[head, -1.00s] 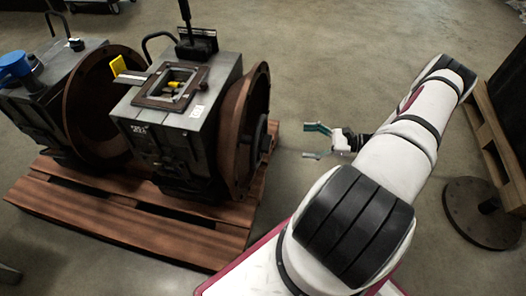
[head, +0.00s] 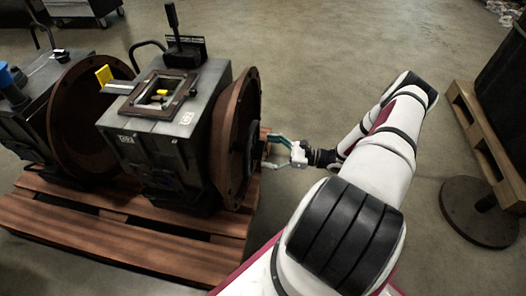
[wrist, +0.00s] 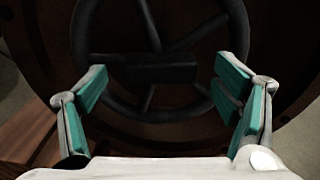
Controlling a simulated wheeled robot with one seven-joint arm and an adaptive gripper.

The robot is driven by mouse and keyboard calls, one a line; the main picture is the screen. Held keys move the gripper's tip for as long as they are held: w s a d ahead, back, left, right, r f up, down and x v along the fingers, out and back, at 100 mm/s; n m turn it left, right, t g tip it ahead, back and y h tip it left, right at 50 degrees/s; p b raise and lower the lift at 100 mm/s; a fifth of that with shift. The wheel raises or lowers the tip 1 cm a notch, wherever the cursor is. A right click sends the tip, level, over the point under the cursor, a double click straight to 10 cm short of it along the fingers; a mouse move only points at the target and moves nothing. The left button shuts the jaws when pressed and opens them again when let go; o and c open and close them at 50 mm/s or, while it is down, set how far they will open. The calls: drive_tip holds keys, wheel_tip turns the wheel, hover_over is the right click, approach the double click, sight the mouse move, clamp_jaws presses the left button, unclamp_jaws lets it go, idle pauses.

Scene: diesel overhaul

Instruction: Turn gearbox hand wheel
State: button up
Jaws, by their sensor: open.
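The gearbox (head: 160,150) is a dark grey block with a brown round flange (head: 228,140) on its right side. The hand wheel (wrist: 150,108) is a dark ring with spokes and a hub (wrist: 155,70), seen face-on in the wrist view against the brown flange. In the head view it is mostly edge-on and hard to make out. My gripper (head: 267,150) is open, at the right side of the gearbox. In the wrist view my gripper (wrist: 160,78) has its teal fingers spread on either side of the hub, overlapping the wheel's rim. Contact cannot be told.
The gearbox stands on a wooden pallet (head: 120,235). A second machine (head: 28,110) with a brown round flange (head: 85,120) is to its left. At right are a round metal base (head: 475,215) and another pallet (head: 490,140). Open floor lies behind my arm.

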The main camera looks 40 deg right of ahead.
sight(257, 149)
drive_tip(key=shift+x, duration=1.1)
drive_tip(key=c, duration=1.7)
drive_tip(key=shift+n, duration=0.3)
drive_tip(key=n, duration=0.3)
drive_tip(key=shift+a+n, duration=0.1)
drive_tip(key=shift+n, duration=0.2)
drive_tip(key=n, duration=0.3)
drive_tip(key=shift+n+p, duration=0.3)
drive_tip(key=n+p, duration=0.1)
drive_tip(key=n, duration=0.5)
drive_tip(key=shift+s+f+n, duration=0.1)
drive_tip(key=shift+f+n, duration=0.05)
drive_tip(key=shift+n, duration=0.15)
